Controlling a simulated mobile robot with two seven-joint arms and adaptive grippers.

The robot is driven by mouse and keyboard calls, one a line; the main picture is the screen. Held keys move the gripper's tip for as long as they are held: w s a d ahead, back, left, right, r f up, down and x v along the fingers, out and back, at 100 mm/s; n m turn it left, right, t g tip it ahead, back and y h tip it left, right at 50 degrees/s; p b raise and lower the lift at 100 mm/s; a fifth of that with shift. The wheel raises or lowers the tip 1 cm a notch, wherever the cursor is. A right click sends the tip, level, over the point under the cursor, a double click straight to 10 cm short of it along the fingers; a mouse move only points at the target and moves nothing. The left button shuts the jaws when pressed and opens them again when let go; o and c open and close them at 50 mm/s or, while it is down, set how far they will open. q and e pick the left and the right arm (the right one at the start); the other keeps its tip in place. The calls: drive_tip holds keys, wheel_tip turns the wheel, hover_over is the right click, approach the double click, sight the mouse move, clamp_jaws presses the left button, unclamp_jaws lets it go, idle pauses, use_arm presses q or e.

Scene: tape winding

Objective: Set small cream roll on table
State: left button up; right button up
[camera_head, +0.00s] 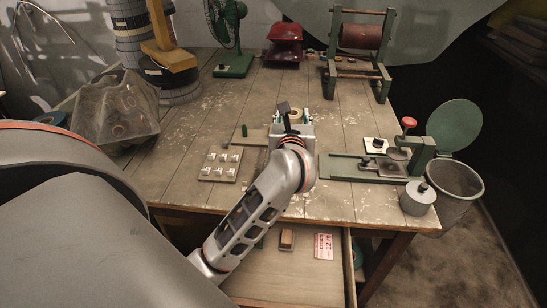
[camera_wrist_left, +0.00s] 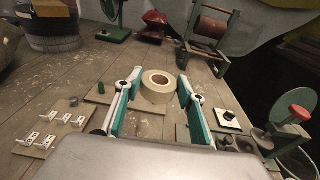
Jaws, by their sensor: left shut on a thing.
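The small cream roll (camera_wrist_left: 158,84) is a ring of cream tape, held between the green-padded fingertips of my left gripper (camera_wrist_left: 155,92) in the left wrist view. In the head view the roll (camera_head: 296,116) is partly hidden behind the wrist, and my left gripper (camera_head: 292,119) is over the middle of the wooden table (camera_head: 190,133). The gripper is shut on the roll. I cannot tell whether the roll touches the tabletop. My right gripper is not in view.
A board with several small white brackets (camera_head: 220,165) lies left of the gripper. A green clamp device (camera_head: 365,168) and a grey weight (camera_head: 418,198) stand to the right. A winding stand (camera_head: 360,60) and a fan (camera_head: 232,40) stand at the back. An open drawer (camera_head: 285,275) juts out in front.

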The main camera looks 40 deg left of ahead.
use_arm(q)
wheel_tip(320, 180, down, 13)
drive_tip(key=b, duration=0.2)
drive_tip(key=shift+f+b, duration=0.2)
drive_tip(key=shift+b, duration=0.1)
drive_tip(key=shift+f, duration=0.5)
wheel_tip(320, 180, down, 3)
drive_tip(key=shift+f+b, duration=0.2)
drive_tip(key=shift+b, duration=0.3)
drive_tip(key=shift+f, duration=0.2)
drive_tip(key=shift+r, duration=0.1)
drive_tip(key=shift+f+b, duration=0.45)
drive_tip(key=shift+f, duration=0.2)
drive_tip(key=o, duration=1.1)
drive_tip(key=shift+s+f, duration=0.1)
drive_tip(key=shift+f, duration=0.05)
